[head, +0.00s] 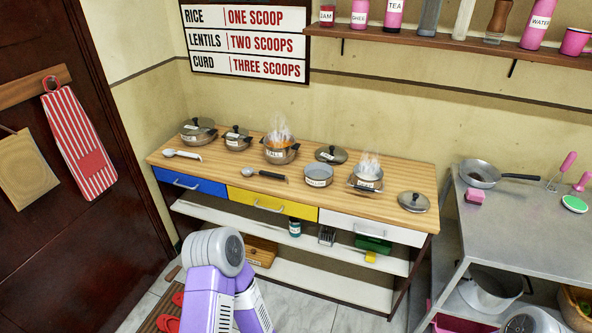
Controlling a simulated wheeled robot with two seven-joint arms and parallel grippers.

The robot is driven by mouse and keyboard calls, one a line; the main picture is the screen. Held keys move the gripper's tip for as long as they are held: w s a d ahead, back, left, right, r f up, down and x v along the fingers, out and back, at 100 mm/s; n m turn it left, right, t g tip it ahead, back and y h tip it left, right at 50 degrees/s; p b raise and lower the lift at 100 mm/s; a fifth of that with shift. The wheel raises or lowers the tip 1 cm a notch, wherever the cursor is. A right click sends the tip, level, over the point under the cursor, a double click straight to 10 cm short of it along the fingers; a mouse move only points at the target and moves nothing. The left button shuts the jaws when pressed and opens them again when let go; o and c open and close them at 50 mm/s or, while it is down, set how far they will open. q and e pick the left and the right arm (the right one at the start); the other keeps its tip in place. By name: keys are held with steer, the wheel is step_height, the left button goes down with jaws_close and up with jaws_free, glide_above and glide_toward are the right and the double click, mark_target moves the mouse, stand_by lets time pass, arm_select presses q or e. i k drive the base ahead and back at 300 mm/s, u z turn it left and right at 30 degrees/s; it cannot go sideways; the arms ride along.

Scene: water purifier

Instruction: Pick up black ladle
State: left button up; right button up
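A ladle with a black handle (272,175) lies on the wooden counter top (225,172), in front of a steaming pot (280,154) and left of an open labelled pan (318,177). Its pale bowl end points left and its dark handle points right. A second, pale ladle (182,154) lies farther left, in front of a lidded pot (198,131). Neither of my grippers shows in the head view.
Another steaming pot (367,175) and loose lids (331,154) (414,201) stand on the counter's right half. Blue, yellow and white drawers are below its edge. A metal table (520,215) with a frying pan (481,173) stands at right. Bare counter shows around the black-handled ladle.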

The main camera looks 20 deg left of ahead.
mark_target(247, 171)
steer(key=u, duration=0.45)
steer(key=i, duration=0.45)
steer(key=u, duration=0.35)
